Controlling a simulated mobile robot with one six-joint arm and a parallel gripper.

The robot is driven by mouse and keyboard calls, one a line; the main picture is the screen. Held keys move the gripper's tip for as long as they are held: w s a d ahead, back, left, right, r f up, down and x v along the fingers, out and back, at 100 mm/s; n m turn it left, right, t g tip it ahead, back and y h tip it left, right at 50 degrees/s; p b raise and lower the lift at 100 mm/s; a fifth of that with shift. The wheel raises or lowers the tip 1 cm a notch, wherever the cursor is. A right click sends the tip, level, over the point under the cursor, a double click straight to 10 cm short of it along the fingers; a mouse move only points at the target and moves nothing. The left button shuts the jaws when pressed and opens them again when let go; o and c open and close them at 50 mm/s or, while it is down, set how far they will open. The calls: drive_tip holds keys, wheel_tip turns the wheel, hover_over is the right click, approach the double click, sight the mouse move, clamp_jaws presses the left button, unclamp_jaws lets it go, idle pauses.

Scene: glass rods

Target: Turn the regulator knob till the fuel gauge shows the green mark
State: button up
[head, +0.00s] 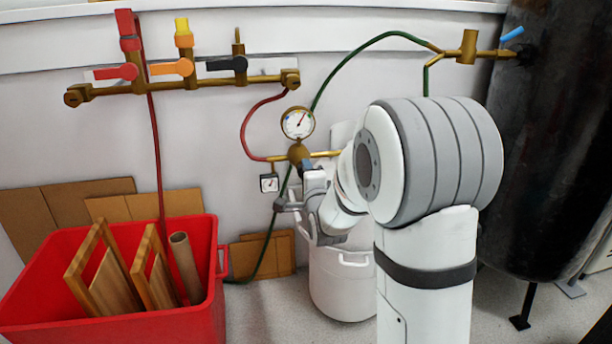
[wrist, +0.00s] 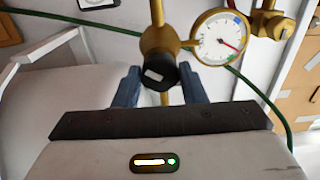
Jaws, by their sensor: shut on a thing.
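The regulator knob (wrist: 160,72) is dark with a white mark on its face and sits on the brass regulator body (head: 298,153). My gripper (wrist: 161,88) is shut on the knob in the wrist view, one finger on each side. In the head view my gripper (head: 296,190) is just below the regulator body, and the knob is hard to make out there. A round white gauge (head: 298,123) stands above the regulator; it also shows in the wrist view (wrist: 220,38). Its red needle points to the upper right in the head view.
A small square gauge (head: 269,183) is left of my gripper. A brass manifold (head: 210,84) with red, orange and black valve handles is on the wall. Red and green hoses run nearby. A red crate (head: 218,300), a white canister (head: 340,290) and a black tank (head: 550,150) stand around.

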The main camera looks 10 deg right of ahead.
drive_tip(key=shift+m, duration=0.4)
drive_tip(key=o, duration=1)
drive_tip(key=shift+s+p, duration=1.05)
drive_tip(key=shift+s, duration=2.85)
